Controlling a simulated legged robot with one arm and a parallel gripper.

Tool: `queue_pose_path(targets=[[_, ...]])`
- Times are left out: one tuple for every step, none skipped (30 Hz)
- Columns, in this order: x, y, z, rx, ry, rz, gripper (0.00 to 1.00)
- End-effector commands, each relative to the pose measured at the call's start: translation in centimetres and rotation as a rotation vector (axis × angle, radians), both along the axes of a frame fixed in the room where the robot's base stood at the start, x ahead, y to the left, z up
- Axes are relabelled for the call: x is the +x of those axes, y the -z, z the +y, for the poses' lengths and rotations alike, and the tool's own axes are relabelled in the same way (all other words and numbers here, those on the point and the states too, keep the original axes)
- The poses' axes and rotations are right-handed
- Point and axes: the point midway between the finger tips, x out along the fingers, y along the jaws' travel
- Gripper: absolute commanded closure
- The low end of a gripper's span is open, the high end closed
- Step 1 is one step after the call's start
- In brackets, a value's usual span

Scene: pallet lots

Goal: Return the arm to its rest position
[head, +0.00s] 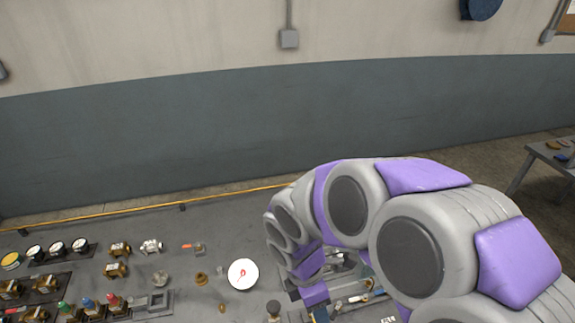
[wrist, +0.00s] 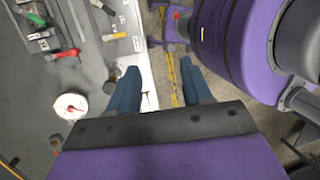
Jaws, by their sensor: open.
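My gripper (wrist: 160,78) shows in the wrist view with its two blue fingers spread apart and nothing between them. It is near the edge of the grey table (wrist: 40,95), with floor visible between and beyond the fingers. In the head view my grey and purple arm reaches in from the lower right, arches over and bends down toward the table (head: 140,222). The fingers cannot be made out clearly there, among the arm links and table parts.
A white round dial (head: 243,274) lies near my arm; several brass fittings (head: 118,250), gauges (head: 80,245) and coloured-capped parts (head: 88,304) cover the table's left. A yellow hose or cable (head: 150,207) runs along its back edge. Another table (head: 553,158) stands at far right.

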Motion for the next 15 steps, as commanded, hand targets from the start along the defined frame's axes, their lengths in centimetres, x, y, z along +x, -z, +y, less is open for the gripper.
queue_pose_path(targets=[[-1.0,-0.1,-1.3,-0.006,0.132,-0.028,0.51],[-1.6,-0.4,-1.9,-0.011,0.212,-0.042,0.51],[-2.5,-0.7,-2.7,-0.018,0.319,-0.061,0.51],[-3.1,-0.9,-3.3,-0.023,0.400,-0.073,0.51],[-3.7,-1.1,-3.8,-0.026,0.481,-0.087,0.51],[-4.6,-1.4,-4.4,-0.033,0.590,-0.106,0.51],[-5.3,-1.4,-4.8,-0.038,0.671,-0.116,0.51],[-6.0,-1.5,-5.3,-0.044,0.754,-0.129,0.51],[-6.9,-1.6,-5.8,-0.051,0.863,-0.143,0.51],[-7.7,-1.6,-6.1,-0.058,0.946,-0.152,0.51],[-8.4,-1.7,-6.4,-0.062,1.030,-0.162,0.51],[-9.4,-1.7,-6.9,-0.069,1.140,-0.175,0.51],[-10.1,-1.7,-7.1,-0.076,1.219,-0.183,0.51],[-10.8,-1.6,-7.3,-0.081,1.299,-0.191,0.51],[-11.6,-1.6,-7.5,-0.087,1.397,-0.199,0.51]])
